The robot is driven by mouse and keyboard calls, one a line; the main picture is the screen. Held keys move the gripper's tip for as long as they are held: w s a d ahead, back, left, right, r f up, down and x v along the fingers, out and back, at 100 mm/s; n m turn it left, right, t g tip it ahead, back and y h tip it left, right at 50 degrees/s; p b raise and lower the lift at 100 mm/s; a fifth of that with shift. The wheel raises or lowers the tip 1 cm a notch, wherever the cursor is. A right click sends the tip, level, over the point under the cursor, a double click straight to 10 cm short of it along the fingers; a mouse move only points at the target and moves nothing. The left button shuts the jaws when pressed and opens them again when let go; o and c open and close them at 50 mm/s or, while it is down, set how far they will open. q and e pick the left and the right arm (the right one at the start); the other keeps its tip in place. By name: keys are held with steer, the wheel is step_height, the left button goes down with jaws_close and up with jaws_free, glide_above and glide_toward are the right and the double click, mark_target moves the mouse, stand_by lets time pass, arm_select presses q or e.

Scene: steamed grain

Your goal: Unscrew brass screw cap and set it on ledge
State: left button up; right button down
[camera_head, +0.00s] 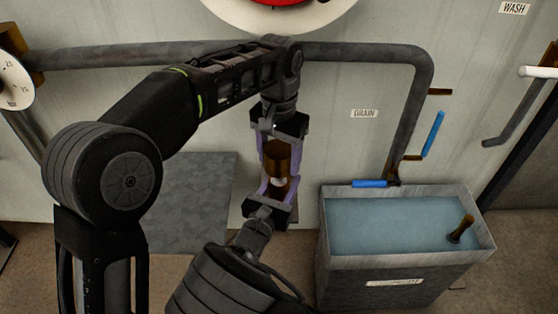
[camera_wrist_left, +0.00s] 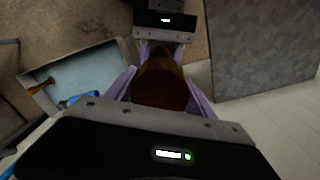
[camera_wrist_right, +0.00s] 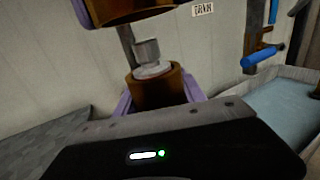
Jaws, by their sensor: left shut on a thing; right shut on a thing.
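The brass cap (camera_head: 277,158) is a brown-gold cylinder; it also shows in the left wrist view (camera_wrist_left: 160,82) and at the top of the right wrist view (camera_wrist_right: 125,10). My left gripper (camera_head: 277,150) points down and is shut on it. Below it, my right gripper (camera_head: 278,192) points up and is shut on a brown cylindrical body (camera_wrist_right: 160,88) with a grey neck (camera_wrist_right: 147,50) on top. In the right wrist view the cap is above the neck, with a gap between them. A grey mottled slab (camera_head: 190,205), perhaps the ledge, lies left of the grippers.
A water-filled metal tank (camera_head: 405,270) stands at the right, with a brown-handled object (camera_head: 461,229) in it. A grey pipe (camera_head: 370,50) runs along the wall behind my left arm. Blue handles (camera_head: 433,134) are near the DRAIN label (camera_head: 364,113).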

steer(key=c, duration=0.6)
jaws_free()
steer(key=v, duration=1.2)
